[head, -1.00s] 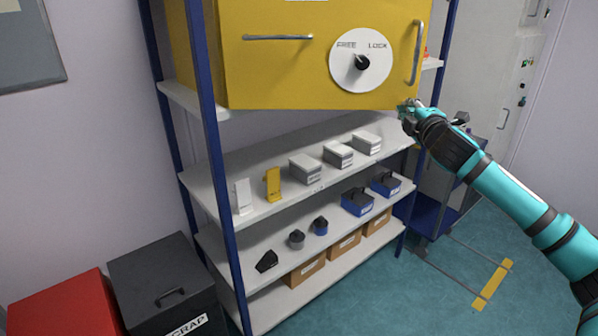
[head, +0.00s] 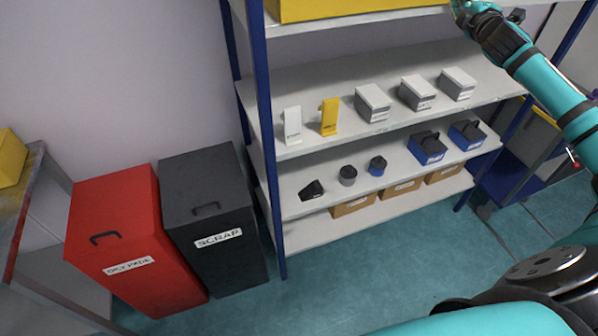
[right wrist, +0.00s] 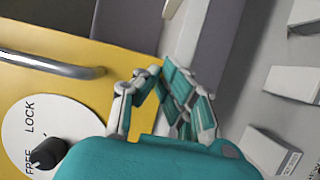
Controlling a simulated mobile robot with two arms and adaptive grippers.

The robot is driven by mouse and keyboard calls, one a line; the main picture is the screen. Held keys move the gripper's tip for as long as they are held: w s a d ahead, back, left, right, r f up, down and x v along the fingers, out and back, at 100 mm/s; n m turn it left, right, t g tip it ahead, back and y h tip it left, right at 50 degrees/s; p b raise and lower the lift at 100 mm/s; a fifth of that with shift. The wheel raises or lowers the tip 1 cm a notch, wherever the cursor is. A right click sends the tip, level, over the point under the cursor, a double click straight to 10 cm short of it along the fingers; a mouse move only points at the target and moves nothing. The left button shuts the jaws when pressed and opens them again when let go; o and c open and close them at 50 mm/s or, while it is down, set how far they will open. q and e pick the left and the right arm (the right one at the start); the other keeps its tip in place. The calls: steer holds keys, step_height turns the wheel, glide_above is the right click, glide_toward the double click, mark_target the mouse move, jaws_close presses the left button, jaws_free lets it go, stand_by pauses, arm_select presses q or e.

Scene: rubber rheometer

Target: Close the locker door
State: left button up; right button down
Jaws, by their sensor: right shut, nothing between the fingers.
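The yellow locker (head: 350,9) stands on the upper shelf; the head view shows only its lower edge at the top. In the right wrist view its yellow door (right wrist: 118,68) fills the left side, with a metal bar handle (right wrist: 55,66) and a white FREE/LOCK dial (right wrist: 22,118) with a black knob (right wrist: 48,152). I cannot tell whether the door is fully closed. My right gripper (head: 460,6) is at the locker's lower right corner. It also shows in the right wrist view (right wrist: 158,72), shut and empty, beside the door's edge; contact is unclear. My left gripper is out of view.
The blue-post rack's shelf (head: 330,75) holds grey boxes (head: 417,92), a white holder (head: 292,124) and a yellow holder (head: 329,117). A red bin (head: 120,225) and a black scrap bin (head: 205,180) stand left of it. The floor (head: 370,260) before the rack is clear.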

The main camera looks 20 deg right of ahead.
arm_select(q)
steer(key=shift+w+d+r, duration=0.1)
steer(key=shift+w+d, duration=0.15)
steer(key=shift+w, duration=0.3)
arm_select(e)
steer(key=shift+r, duration=0.3)
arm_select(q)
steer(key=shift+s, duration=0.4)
arm_select(e)
steer(key=shift+w+a+r, duration=0.1)
steer(key=shift+w, duration=0.05)
